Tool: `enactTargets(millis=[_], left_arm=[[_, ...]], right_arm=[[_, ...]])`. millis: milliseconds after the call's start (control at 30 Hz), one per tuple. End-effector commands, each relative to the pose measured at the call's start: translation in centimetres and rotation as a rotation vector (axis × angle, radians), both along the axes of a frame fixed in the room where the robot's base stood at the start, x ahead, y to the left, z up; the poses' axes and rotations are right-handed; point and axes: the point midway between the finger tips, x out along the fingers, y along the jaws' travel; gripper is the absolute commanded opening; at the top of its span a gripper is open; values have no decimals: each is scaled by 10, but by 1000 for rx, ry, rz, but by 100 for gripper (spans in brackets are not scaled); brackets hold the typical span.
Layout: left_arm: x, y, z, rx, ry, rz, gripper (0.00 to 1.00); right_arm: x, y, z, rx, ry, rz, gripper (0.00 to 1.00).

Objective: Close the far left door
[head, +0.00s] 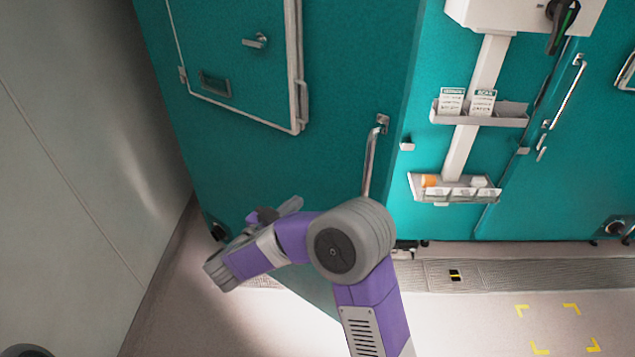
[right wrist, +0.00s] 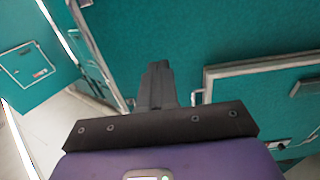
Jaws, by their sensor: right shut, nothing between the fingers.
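The far left door (head: 335,80) is a large teal panel at the left of the head view. It stands out at an angle, with its lower edge running diagonally over the floor. It has a grey-framed hatch (head: 235,50) and a long upright bar handle (head: 370,160) near its right edge. My right gripper (head: 292,204) is in front of the door's lower part, left of the bar handle, shut and empty. In the right wrist view its closed fingers (right wrist: 158,75) point at a teal surface; contact cannot be told. My left gripper is out of view.
A grey wall (head: 70,150) stands close on the left. To the right, teal fronts carry a holder with cards (head: 480,115) and a lower tray (head: 455,190). The floor with yellow corner marks (head: 570,308) is clear at the lower right.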

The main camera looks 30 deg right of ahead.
Motion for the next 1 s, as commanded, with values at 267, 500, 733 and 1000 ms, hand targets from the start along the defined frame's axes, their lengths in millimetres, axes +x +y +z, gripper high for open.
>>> enactTargets(millis=[267, 500, 733, 1000], left_arm=[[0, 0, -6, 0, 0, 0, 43], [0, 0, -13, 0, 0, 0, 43], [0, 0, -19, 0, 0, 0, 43], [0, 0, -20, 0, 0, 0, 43]], right_arm=[[16, -40, -1, -1, 0, -11, 0], [38, -86, -1, 0, -1, -9, 0], [53, -116, -1, -1, 0, -7, 0], [58, -125, 1, -2, -1, -3, 0]])
